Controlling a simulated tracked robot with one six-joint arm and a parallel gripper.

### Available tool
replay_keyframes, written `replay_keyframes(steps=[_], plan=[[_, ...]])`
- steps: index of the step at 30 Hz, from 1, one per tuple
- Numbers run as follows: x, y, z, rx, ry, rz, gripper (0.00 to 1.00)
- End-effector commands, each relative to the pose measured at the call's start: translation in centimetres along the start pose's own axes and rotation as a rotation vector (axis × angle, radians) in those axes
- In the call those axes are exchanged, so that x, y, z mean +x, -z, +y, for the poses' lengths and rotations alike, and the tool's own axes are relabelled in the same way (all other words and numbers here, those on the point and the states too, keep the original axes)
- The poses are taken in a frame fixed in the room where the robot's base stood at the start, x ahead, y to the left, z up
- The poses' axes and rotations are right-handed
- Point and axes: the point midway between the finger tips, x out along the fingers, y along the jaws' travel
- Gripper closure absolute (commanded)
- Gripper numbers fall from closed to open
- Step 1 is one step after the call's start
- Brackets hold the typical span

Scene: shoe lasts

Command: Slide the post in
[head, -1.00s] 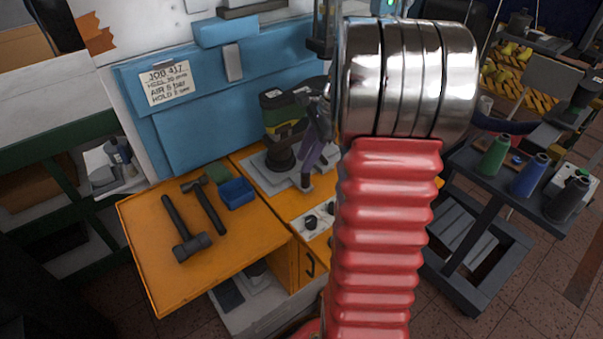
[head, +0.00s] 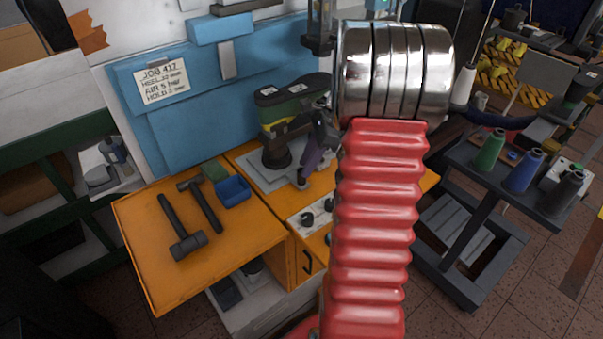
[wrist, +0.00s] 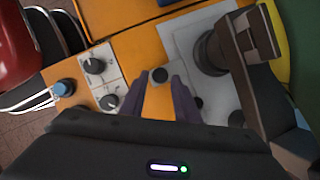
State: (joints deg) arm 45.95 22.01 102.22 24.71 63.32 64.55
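My gripper (head: 304,172), dark with purple fingers, reaches down at the front right of a grey plate (head: 262,180). In the wrist view its fingers (wrist: 160,88) are apart. A dark round post (head: 277,156) stands on the plate, under a black and green machine head (head: 290,103). In the wrist view the post (wrist: 212,52) is right of the fingers, partly behind a brown bracket-like part (wrist: 258,38). Dark holes (wrist: 197,102) show in the plate.
Control knobs (head: 308,220) sit on a white panel at the bench front. Two hammers (head: 186,240) and a blue tray (head: 234,192) lie on the orange bench (head: 150,255). A trolley with thread cones (head: 525,172) stands right. My red arm hides the centre.

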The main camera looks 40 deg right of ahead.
Motion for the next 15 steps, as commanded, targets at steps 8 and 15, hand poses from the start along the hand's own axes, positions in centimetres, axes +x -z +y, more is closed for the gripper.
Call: replay_keyframes(steps=[8,15], plan=[[3.7,0.0,0.0,0.0,0.0,0.0,0.71],[4.6,0.0,0.0,0.0,0.002,0.001,0.71]])
